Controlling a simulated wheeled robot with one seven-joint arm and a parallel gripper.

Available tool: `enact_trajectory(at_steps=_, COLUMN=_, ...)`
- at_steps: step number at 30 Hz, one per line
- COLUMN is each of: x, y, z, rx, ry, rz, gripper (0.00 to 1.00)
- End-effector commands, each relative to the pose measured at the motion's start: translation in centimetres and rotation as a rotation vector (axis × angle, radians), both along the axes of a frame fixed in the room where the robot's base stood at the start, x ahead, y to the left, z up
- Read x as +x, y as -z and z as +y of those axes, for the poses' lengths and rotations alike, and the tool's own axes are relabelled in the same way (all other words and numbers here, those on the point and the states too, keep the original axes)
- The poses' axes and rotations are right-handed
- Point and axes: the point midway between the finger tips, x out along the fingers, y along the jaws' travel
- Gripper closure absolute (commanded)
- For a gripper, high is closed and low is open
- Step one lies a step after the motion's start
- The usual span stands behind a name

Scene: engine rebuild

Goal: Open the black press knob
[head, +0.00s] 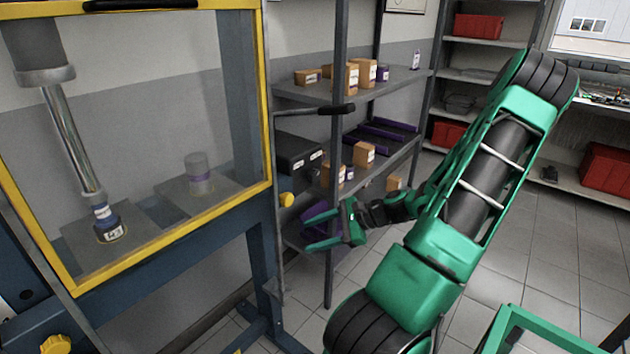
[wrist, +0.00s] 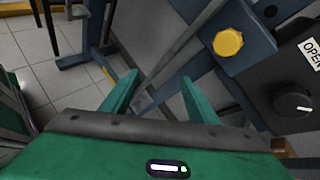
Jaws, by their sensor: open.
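The black press knob (wrist: 293,104) shows at the right of the wrist view, on a dark box beneath a white label (wrist: 311,52) reading "OPEN". It is round with a white pointer mark. My gripper (head: 308,235) is open and empty, below and to the right of that box. In the wrist view, its green fingers (wrist: 158,80) are apart, with the knob to their right and nothing between them touching.
A yellow knob (wrist: 228,43) sits on a blue plate near the dark box, also seen in the head view (head: 286,199). The yellow-framed press guard (head: 267,100) stands at left. A grey shelf (head: 350,92) with boxes stands behind my gripper. Tiled floor (head: 540,240) is open at right.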

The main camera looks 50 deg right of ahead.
Motion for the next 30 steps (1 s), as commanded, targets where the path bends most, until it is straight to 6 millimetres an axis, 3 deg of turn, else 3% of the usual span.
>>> enact_trajectory(at_steps=9, x=0.1, y=-5.7, z=-9.3, rx=0.303, ry=0.403, rz=-0.276, gripper=0.46)
enact_trajectory(at_steps=15, x=-1.4, y=-8.4, z=-13.4, rx=0.41, ry=0.538, rz=-0.393, gripper=0.46)
enact_trajectory(at_steps=22, x=-0.9, y=-9.0, z=-14.3, rx=0.434, ry=0.563, rz=-0.418, gripper=0.46)
enact_trajectory(at_steps=30, x=3.5, y=-9.0, z=-13.9, rx=0.432, ry=0.561, rz=-0.417, gripper=0.46)
